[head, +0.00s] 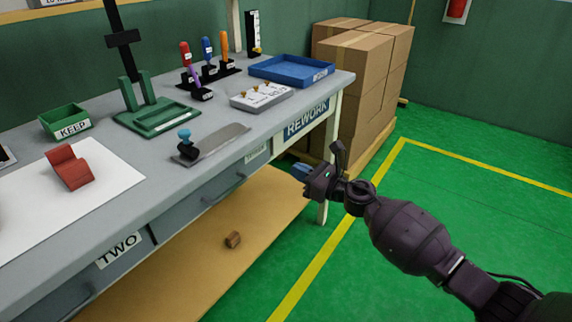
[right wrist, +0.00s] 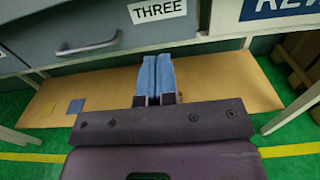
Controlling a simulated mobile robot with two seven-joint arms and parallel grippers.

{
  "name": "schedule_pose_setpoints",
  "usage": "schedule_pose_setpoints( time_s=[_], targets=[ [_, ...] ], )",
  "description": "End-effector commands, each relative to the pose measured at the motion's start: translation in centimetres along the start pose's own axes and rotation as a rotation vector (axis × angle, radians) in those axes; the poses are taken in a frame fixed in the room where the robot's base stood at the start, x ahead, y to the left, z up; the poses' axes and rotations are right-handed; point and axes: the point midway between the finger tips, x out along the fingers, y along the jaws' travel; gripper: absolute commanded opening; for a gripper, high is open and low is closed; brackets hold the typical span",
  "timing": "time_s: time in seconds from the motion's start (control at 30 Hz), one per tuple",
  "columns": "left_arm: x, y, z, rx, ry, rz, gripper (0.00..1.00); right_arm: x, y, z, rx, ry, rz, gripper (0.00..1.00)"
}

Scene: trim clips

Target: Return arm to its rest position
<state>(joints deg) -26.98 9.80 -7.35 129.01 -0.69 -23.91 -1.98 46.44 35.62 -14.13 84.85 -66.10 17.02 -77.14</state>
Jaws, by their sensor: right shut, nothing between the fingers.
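My right arm comes in from the lower right in the head view, and its gripper (head: 303,171) is in front of the bench's right end, below the worktop edge. In the right wrist view its two blue fingers (right wrist: 155,78) are together with nothing between them. They are over the wooden lower shelf (right wrist: 215,88) and below the drawer labelled THREE (right wrist: 75,30). The fingers touch nothing that I can see. My left gripper is not in either view.
The grey workbench (head: 120,148) carries a blue tray (head: 292,69), a green KEEP bin (head: 66,120), a red part (head: 70,167) and several coloured-handled tools. Stacked cardboard boxes (head: 360,75) stand behind its right end. The green floor (head: 480,205) at right is clear.

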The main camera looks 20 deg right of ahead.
Motion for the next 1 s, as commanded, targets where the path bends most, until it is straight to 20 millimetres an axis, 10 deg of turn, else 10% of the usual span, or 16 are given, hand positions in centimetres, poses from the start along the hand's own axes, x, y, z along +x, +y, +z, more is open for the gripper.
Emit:
schedule_pose_setpoints(
  time_s=[0.47,1.0],
  targets=[
    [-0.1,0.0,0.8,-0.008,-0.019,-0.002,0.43,-2.9,0.9,-1.4,0.09,-0.003,-0.014,0.0],
    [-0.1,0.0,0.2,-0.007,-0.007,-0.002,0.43,-18.6,10.7,-12.7,1.387,-0.143,-0.36,0.0]
  ],
)
